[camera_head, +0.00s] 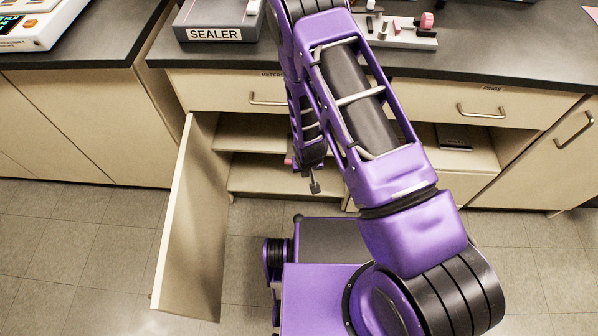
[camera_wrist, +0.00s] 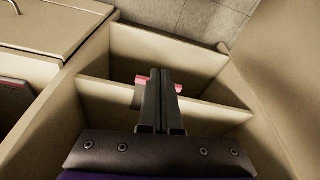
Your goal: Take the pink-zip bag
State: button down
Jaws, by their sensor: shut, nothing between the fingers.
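My gripper (camera_head: 314,186) reaches down into an open cabinet under the counter. In the wrist view its two dark fingers (camera_wrist: 160,75) are together, with nothing between them. A pink strip (camera_wrist: 143,80) shows on both sides of the fingertips, at a cabinet divider. The fingers hide its middle, and I cannot tell whether they touch it. A small pink bit (camera_head: 288,161) also shows beside my gripper in the head view. It may be the zip of the bag; the bag's body is not clearly visible.
The cabinet door (camera_head: 190,225) stands open to the left of my arm. The cabinet's shelf (camera_head: 255,178) and walls are close around my gripper. A dark flat object (camera_head: 453,137) lies in the right compartment. A SEALER box (camera_head: 215,33) stands on the counter.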

jog(key=w+f+b, duration=0.2)
jog(key=w+f, duration=0.5)
jog(key=f, duration=0.2)
jog(key=shift+w+a+f+m, duration=0.25)
jog(key=shift+w+m, duration=0.05)
jog(key=shift+w, duration=0.05)
dwell(0.3)
